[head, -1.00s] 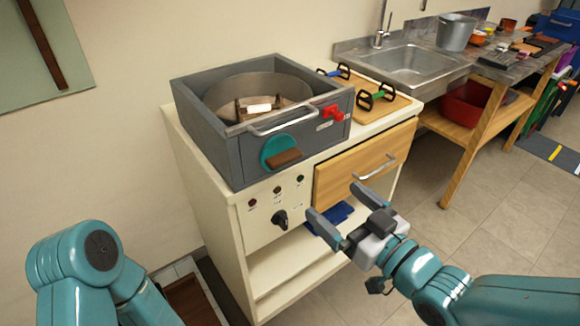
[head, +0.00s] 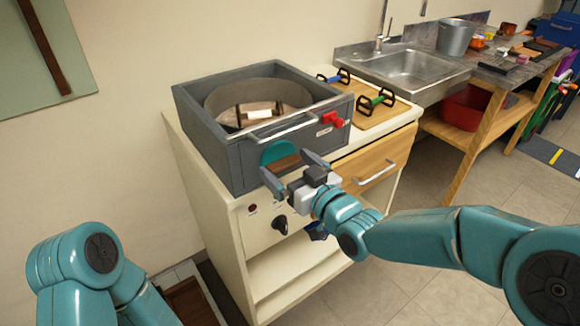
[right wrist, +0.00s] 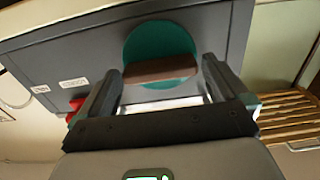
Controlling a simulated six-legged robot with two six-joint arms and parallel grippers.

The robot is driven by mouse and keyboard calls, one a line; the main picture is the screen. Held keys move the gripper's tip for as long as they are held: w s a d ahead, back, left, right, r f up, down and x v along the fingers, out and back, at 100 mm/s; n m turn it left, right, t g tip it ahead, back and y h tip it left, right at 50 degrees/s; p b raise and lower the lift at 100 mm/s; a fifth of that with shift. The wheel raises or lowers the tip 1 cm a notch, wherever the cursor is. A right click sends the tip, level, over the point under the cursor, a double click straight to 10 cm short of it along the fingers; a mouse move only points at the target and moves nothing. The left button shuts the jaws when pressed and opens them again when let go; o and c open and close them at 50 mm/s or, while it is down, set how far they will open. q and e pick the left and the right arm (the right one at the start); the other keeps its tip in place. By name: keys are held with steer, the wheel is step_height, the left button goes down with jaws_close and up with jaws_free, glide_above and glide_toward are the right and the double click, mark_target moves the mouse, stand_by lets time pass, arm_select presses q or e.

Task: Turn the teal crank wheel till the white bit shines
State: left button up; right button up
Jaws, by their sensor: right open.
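The teal crank wheel (head: 275,150) is on the front of a grey box (head: 215,150), with a brown grip bar across it. It also shows in the right wrist view (right wrist: 150,38), with the brown bar (right wrist: 160,69) lying between my fingers. My right gripper (head: 285,163) is open in front of the wheel, its fingers at either end of the bar; I cannot tell if they touch it. The white bit (head: 259,115) sits on a wooden piece inside the round drum in the box; I cannot tell whether it shines. My left gripper is out of view.
A metal handle (head: 297,120) runs along the box's front top edge, with a red part (head: 334,120) to its right. A black knob (head: 280,224) is on the cabinet below. A drawer handle (head: 375,173) sticks out at the right. A sink (head: 412,65) stands behind.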

steer(key=c, duration=0.9)
steer(key=shift+o, duration=0.3)
steer(key=shift+f+b, duration=0.15)
steer(key=shift+b, duration=0.35)
steer(key=n+b, duration=0.4)
steer(key=b, duration=0.1)
steer(key=n+b, duration=0.4)
steer(key=b, duration=0.1)
steer(key=n+b, duration=0.4)
steer(key=b, duration=0.1)
steer(key=shift+s+a+f+b, duration=0.1)
steer(key=shift+a+f+b, duration=0.05)
steer(key=shift+f+b, duration=0.15)
steer(key=n+b, duration=0.2)
steer(key=n, duration=0.1)
steer(key=shift+r+n+b, duration=0.1)
steer(key=shift+n+b, duration=0.2)
steer(key=shift+b, duration=0.05)
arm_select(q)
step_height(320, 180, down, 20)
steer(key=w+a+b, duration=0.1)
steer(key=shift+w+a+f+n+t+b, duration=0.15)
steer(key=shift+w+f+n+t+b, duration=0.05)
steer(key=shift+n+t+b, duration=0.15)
arm_select(e)
steer(key=shift+n, duration=2)
steer(key=o, duration=0.8)
steer(key=shift+r, duration=0.1)
